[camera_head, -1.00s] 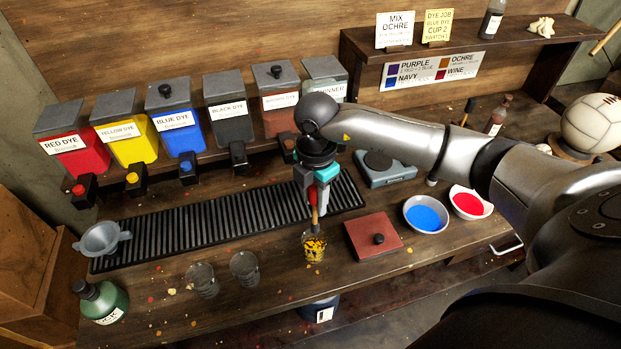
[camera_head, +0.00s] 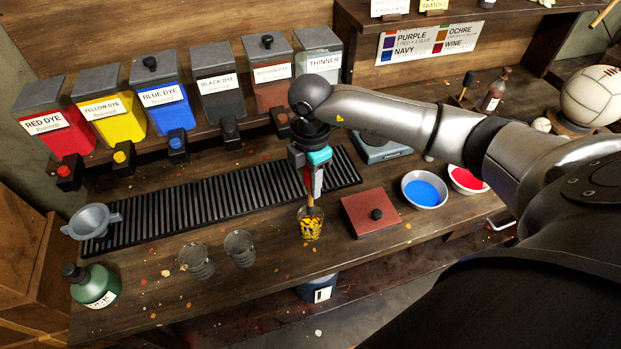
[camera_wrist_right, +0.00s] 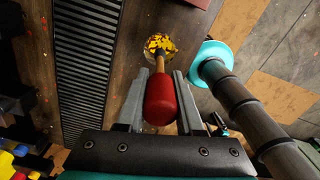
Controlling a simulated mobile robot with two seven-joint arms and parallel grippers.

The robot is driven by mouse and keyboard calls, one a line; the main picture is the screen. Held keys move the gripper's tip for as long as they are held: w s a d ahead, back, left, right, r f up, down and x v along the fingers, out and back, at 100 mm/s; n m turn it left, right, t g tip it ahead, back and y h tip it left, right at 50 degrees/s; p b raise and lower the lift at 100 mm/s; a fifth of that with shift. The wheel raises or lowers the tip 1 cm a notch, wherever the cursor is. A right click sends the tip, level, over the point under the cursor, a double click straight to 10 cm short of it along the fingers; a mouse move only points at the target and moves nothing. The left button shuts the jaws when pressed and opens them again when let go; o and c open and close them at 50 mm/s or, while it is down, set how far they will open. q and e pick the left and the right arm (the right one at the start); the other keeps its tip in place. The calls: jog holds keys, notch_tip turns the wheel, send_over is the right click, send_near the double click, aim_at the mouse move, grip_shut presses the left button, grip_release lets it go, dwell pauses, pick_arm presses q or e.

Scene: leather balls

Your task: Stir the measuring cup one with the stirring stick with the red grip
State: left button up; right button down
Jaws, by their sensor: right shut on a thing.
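The stirring stick with the red grip (camera_wrist_right: 161,99) is held in my right gripper (camera_head: 311,185). In the right wrist view the gripper's fingers (camera_wrist_right: 160,92) are on both sides of the red grip. The stick points down into a clear measuring cup (camera_head: 310,228) with yellow and dark contents. That cup also shows in the right wrist view (camera_wrist_right: 159,45), with the stick's lower end inside it. Two empty clear cups stand left of it, one nearer (camera_head: 239,249) and one farther left (camera_head: 197,262). Which cup is number one cannot be read. My left gripper is not in view.
A black slatted grate (camera_head: 215,203) lies behind the cups. A green bottle (camera_head: 97,288) and grey funnel (camera_head: 91,221) stand left. Dye dispensers line the back.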

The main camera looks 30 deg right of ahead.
aim_at(312, 207)
jog(key=shift+f+b, duration=3.2)
jog(key=shift+f, duration=1.45)
jog(key=shift+d, duration=0.15)
